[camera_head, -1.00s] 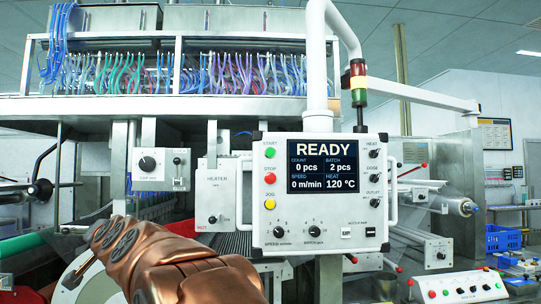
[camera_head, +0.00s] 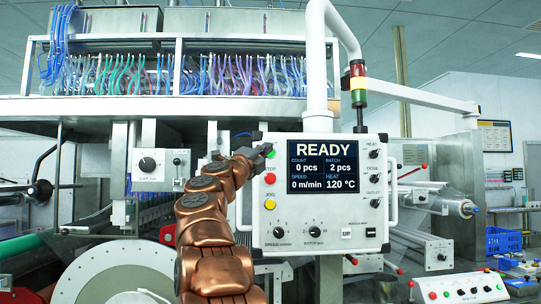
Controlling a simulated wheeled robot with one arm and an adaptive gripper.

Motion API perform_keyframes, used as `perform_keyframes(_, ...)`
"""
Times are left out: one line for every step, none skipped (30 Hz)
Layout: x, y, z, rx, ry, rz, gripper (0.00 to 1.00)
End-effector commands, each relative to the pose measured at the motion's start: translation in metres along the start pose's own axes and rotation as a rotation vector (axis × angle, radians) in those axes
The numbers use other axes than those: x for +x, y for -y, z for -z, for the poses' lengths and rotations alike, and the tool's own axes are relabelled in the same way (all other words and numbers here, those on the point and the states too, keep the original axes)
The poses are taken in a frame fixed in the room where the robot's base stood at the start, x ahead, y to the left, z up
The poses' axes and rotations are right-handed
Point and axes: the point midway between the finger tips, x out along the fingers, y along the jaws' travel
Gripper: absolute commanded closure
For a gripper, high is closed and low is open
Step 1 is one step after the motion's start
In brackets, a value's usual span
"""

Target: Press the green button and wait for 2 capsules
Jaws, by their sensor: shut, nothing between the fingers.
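The white control panel (camera_head: 325,245) faces me in the middle of the view. The green start button (camera_head: 271,155) is at its upper left and is mostly hidden behind my gripper. My gripper (camera_head: 264,150) is shut and empty, with its tip right at the green button; I cannot tell whether it touches. The panel's display (camera_head: 322,166) reads READY, count 0 pcs, batch 2 pcs, speed 0 m/min, heat 120 °C. I see no capsules.
The red stop button (camera_head: 270,179) and yellow jog button (camera_head: 269,204) sit just below the green one. Black knobs line the panel's right side. A signal tower (camera_head: 358,82) stands above it. A heater box and a large white drum (camera_head: 115,275) are at left.

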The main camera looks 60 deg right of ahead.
Motion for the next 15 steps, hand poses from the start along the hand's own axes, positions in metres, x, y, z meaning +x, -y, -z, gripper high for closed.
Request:
perform_keyframes(0.004, -0.002, 0.008, 0.011, -0.027, 0.0, 1.0)
perform_keyframes(0.005, -0.003, 0.012, 0.016, -0.04, -0.001, 1.0)
perform_keyframes(0.006, -0.003, 0.015, 0.021, -0.051, -0.002, 1.0)
perform_keyframes(0.007, -0.004, 0.017, 0.024, -0.058, -0.003, 1.0)
perform_keyframes(0.007, -0.004, 0.018, 0.026, -0.062, -0.003, 1.0)
perform_keyframes(0.008, -0.004, 0.019, 0.027, -0.065, -0.003, 1.0)
perform_keyframes(0.008, -0.004, 0.019, 0.028, -0.066, -0.003, 1.0)
perform_keyframes(0.008, -0.004, 0.019, 0.028, -0.066, -0.003, 1.0)
perform_keyframes(0.008, -0.004, 0.019, 0.027, -0.065, -0.003, 1.0)
perform_keyframes(0.008, -0.004, 0.019, 0.027, -0.065, -0.003, 1.0)
perform_keyframes(0.008, -0.004, 0.019, 0.027, -0.065, -0.003, 1.0)
perform_keyframes(0.008, -0.004, 0.019, 0.027, -0.065, -0.003, 1.0)
perform_keyframes(0.008, -0.004, 0.019, 0.027, -0.065, -0.003, 1.0)
perform_keyframes(0.008, -0.004, 0.019, 0.027, -0.065, -0.003, 1.0)
perform_keyframes(0.008, -0.004, 0.019, 0.027, -0.064, -0.003, 1.0)
